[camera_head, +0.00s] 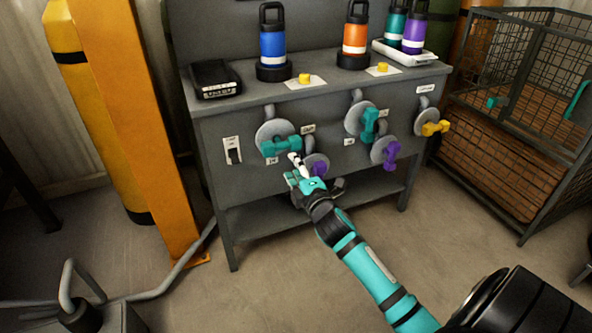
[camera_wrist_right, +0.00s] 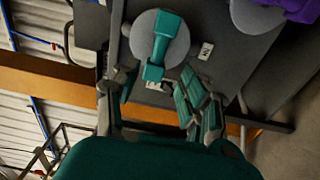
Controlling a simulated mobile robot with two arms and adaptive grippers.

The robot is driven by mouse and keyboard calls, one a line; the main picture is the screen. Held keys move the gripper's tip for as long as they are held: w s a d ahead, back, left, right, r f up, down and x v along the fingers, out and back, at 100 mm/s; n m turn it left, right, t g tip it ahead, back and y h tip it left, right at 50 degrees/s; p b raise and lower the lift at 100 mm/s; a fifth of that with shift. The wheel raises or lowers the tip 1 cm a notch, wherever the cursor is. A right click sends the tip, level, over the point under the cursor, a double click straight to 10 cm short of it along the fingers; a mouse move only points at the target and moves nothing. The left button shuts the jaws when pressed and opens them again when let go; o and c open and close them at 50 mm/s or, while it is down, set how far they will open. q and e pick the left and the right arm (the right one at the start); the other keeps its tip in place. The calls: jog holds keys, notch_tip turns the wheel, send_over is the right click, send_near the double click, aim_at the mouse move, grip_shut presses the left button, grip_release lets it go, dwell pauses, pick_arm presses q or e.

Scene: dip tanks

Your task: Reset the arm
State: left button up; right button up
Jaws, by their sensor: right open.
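My right gripper (camera_head: 293,170) is open and empty in front of the grey bench (camera_head: 325,110). It is just below a teal handle (camera_head: 281,146) on a grey round disc. In the right wrist view, that teal handle (camera_wrist_right: 160,45) appears between the open fingers (camera_wrist_right: 157,92), with its near end close to them; I cannot tell whether they touch. A purple handle (camera_head: 317,165) on another disc is partly hidden behind my gripper. My left gripper does not show.
More handles, teal (camera_head: 369,124), purple (camera_head: 385,152) and yellow (camera_head: 437,128), stick out of the bench front. A blue bottle (camera_head: 272,45) and an orange bottle (camera_head: 355,35) stand on top. An orange post (camera_head: 135,120) is left, a wire cage (camera_head: 520,110) right.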

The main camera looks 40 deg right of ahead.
jog(key=shift+s+a, duration=0.1)
jog(key=shift+s, duration=0.3)
